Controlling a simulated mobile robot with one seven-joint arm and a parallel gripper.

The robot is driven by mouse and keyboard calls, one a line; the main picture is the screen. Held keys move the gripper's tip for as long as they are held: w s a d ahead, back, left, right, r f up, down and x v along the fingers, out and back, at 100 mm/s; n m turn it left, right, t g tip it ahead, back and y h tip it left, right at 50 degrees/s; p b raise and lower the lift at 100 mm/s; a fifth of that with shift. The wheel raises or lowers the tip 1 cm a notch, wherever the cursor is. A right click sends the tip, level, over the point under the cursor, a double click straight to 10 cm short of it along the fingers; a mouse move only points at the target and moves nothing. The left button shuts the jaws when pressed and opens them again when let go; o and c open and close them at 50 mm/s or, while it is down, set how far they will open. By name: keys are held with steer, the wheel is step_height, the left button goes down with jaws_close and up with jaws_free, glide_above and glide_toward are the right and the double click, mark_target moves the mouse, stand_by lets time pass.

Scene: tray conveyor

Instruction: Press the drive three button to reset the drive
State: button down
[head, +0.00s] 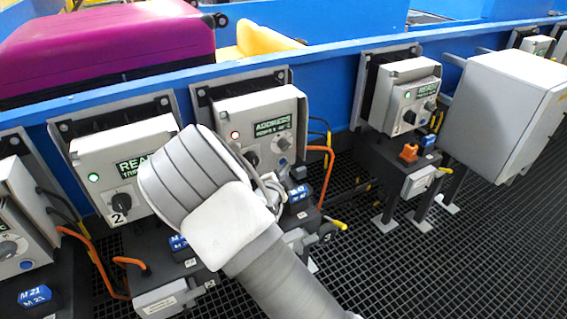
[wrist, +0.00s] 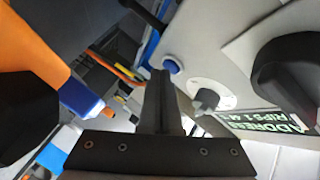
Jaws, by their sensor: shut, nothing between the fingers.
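The grey drive box with a lit red lamp and a display reading ADDRESS (head: 262,108) stands right of the box marked 2. Its own number is hidden by my arm in the head view. In the wrist view its panel shows a round blue button (wrist: 174,66), a small grey knob (wrist: 208,92), a large black rotary knob (wrist: 290,78) and the upside-down ADDRESS display (wrist: 270,122). My gripper (wrist: 160,74) is shut and empty. Its tips appear close beside the blue button; I cannot tell whether they touch it. In the head view my wrist hides the fingers.
The box marked 2 (head: 108,152) has a green lamp and READY display. Another READY box (head: 412,98) stands right, beside a plain grey cabinet (head: 505,105). Orange cables and blue-tagged M connectors lie below. A purple suitcase (head: 110,45) lies on the blue conveyor behind.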

mark_target(296, 192)
steer(key=shift+w+a, duration=0.15)
steer(key=shift+w, duration=0.1)
steer(key=shift+s, duration=0.1)
stand_by(0.5)
steer(key=shift+s+d+b, duration=0.35)
steer(key=shift+s+d, duration=0.1)
steer(key=shift+s, duration=0.15)
steer(key=shift+s+d+b, duration=0.3)
steer(key=shift+s+d, duration=0.4)
steer(key=shift+s, duration=0.35)
steer(key=shift+s+d+b, duration=0.3)
steer(key=shift+s+d, duration=0.4)
steer(key=shift+s, duration=0.35)
